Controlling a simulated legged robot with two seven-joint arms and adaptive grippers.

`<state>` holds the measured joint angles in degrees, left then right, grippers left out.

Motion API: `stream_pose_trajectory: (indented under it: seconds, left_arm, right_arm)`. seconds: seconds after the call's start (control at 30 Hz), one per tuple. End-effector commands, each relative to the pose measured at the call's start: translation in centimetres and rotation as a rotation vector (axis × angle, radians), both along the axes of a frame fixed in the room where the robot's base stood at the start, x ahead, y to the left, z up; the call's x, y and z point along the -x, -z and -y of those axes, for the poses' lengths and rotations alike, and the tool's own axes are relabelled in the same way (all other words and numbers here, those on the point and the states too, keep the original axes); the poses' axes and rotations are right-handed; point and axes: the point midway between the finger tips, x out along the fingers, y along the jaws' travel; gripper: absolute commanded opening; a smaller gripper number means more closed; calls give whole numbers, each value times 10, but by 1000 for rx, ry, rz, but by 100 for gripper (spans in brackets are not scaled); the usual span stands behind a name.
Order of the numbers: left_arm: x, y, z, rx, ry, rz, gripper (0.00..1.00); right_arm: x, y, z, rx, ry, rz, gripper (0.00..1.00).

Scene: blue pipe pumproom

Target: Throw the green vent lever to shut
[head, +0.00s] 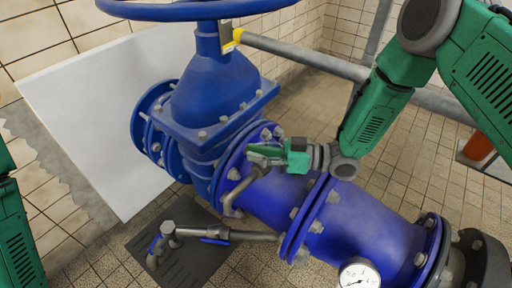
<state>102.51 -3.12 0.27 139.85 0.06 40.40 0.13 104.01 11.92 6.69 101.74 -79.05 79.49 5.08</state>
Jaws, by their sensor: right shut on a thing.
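My right gripper (266,154) reaches in from the upper right and is shut at the blue pipe's flange, just right of the big valve body. Its fingers cover most of what they hold. A small green piece at the fingertips (256,158) appears to be the green vent lever; its exact angle cannot be told. A bent grey vent pipe (230,205) comes down just below the fingers. My left gripper is out of the picture; only a green part of my left arm shows at the left edge.
A big blue valve (215,90) with a handwheel (190,10) stands behind. A grey pipe with blue levers (215,240) lies low in front, over a dark mat (185,265). A gauge (359,274) sits at lower right. An orange object (479,146) stands far right.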

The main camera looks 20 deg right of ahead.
Motion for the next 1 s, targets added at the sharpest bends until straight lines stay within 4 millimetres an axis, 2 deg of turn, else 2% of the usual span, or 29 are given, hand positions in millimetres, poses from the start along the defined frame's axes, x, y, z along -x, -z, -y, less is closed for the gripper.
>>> stream_pose_trajectory:
  seconds: [0.1,0.4,0.7,1.0]
  left_arm:
    - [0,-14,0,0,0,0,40]
    - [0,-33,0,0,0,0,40]
    - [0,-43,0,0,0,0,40]
    - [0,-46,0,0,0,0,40]
  right_arm:
    - [-1,-3,0,6,99,-14,0]
    - [-6,-1,2,20,340,-32,0]
    - [-10,0,5,31,504,-41,0]
    - [-12,1,7,34,566,-44,0]
